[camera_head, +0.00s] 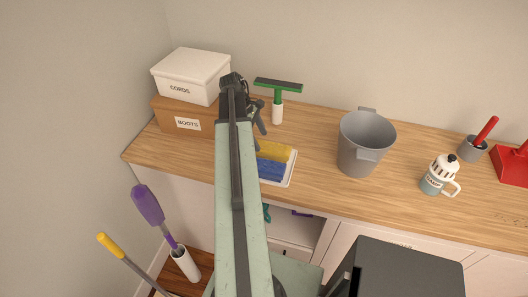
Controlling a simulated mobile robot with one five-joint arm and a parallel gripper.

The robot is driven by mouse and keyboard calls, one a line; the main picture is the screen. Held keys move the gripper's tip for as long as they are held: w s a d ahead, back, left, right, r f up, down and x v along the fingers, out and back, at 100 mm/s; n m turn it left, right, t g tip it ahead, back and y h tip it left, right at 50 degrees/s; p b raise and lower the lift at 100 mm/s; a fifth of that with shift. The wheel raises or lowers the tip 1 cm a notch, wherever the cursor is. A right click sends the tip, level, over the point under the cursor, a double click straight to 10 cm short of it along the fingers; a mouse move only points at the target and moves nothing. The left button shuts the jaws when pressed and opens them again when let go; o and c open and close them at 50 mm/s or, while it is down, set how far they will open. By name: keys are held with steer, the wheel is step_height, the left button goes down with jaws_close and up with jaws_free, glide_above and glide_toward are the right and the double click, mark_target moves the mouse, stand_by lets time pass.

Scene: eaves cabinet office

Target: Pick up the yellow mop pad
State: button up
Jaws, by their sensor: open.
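The yellow mop pad (275,151) lies flat at the back of a shallow white tray (291,177) on the wooden counter, with a blue pad (271,170) in front of it. My arm hides the left part of the tray and perhaps some of the pads. My gripper (261,123) is dark and open. It hangs beyond the arm, just behind and left of the yellow pad in the picture, and appears empty. I cannot tell its height above the counter.
A green squeegee (278,95) stands close behind my gripper. Stacked boxes, CORDS (190,73) over BOOTS (181,117), stand left. Bare counter lies between tray and bucket.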

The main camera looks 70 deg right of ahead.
mark_target(264, 145)
steer(key=b+x, duration=0.5)
steer(key=shift+a+f, duration=0.1)
steer(key=shift+f, duration=0.05)
steer(key=c, duration=1.1)
steer(key=shift+r+p, duration=0.25)
steer(key=shift+p, duration=0.05)
step_height(264, 145, up, 10)
steer(key=p, duration=1)
steer(key=d+r+p, duration=0.5)
steer(key=d, duration=0.2)
steer(key=d+r+p, duration=0.6)
steer(key=d, duration=0.1)
steer(key=w+d+r+p, duration=0.1)
steer(key=d+r+p, duration=0.4)
steer(key=d, duration=0.2)
steer(key=shift+r, duration=0.25)
